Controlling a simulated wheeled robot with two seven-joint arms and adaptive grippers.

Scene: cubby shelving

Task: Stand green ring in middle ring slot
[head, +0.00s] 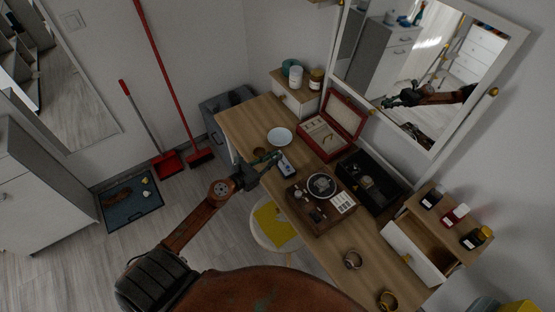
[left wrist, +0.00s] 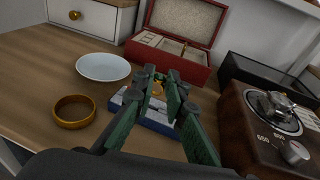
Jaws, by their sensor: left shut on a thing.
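My left gripper (head: 268,162) is over the dressing table, left of the open red jewellery box (head: 320,137). In the left wrist view the fingers (left wrist: 162,88) are closed on a small gold-coloured piece (left wrist: 157,89), which I take to be the green ring. Its green part cannot be made out, and the fingers hide much of it. The red jewellery box (left wrist: 170,52) stands beyond the fingertips with its lid up. Its pale insert has slots and compartments, and the gripper is apart from it. My right gripper is not in view.
A blue-edged, pale-topped object (left wrist: 150,116) lies below the fingers. A wooden box with a dial (left wrist: 270,125) is close right, by a black case (head: 371,180). The mirror (head: 430,65) stands behind.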

